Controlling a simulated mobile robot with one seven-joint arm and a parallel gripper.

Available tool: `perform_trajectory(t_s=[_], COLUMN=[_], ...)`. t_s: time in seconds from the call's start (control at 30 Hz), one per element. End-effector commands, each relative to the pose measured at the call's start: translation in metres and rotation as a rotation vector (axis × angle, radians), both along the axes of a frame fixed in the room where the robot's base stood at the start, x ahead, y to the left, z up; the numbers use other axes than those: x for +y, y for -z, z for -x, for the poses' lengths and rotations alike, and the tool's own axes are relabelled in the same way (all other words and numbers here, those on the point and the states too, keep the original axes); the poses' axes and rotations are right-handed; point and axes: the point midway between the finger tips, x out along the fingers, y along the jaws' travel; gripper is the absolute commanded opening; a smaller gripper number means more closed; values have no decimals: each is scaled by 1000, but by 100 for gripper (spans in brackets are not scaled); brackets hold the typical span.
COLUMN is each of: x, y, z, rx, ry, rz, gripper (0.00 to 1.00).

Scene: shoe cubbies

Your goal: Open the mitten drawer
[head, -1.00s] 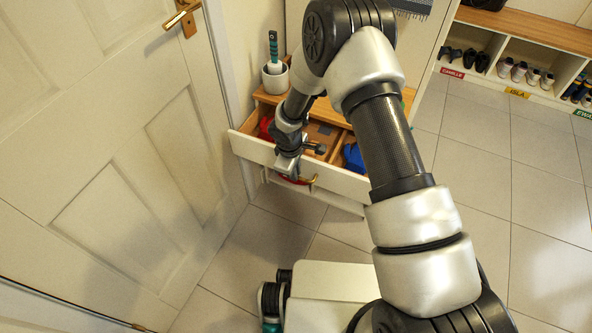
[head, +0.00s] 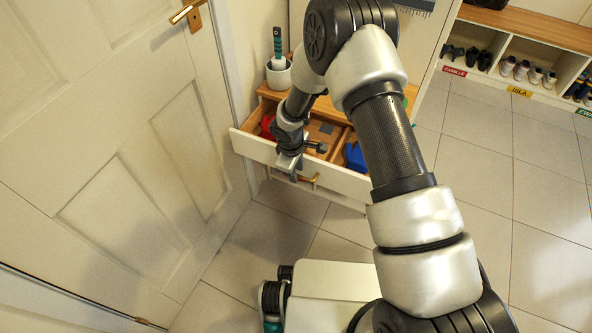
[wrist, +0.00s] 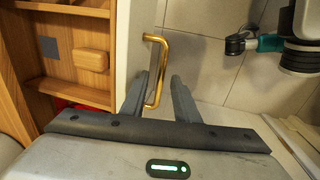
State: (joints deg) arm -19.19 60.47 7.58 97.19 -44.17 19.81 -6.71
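A white-fronted drawer (head: 345,182) stands pulled out of a wood-topped cabinet. Its wooden inside holds a red item (head: 268,126) at the left and a blue item (head: 355,157) at the right. I cannot tell whether these are mittens, and I read no label on the drawer. A brass handle (head: 309,181) is on its front. My gripper (head: 289,174) is at the drawer front, left of the handle's visible part. In the wrist view, the handle (wrist: 157,72) shows between my open fingers (wrist: 157,88). I cannot tell whether they touch it.
A white panelled door (head: 130,170) stands close on the left. A white pot (head: 279,74) with a teal-handled brush stands on the cabinet top. Shoe cubbies (head: 520,60) with name labels are at the back right. The tiled floor (head: 480,170) on the right is clear.

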Motion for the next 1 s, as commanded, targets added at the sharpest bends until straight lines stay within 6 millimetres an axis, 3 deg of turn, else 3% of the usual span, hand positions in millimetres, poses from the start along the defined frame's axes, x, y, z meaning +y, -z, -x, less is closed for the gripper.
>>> perform_trajectory(t_s=[0.23, 0.7, 1.0], x=[1, 8, 10], y=[-19, -129, -167], z=[3, 21, 29], rx=[-1, -3, 0], ry=[-1, 0, 1], rz=[0, -2, 0], gripper=[28, 28, 28])
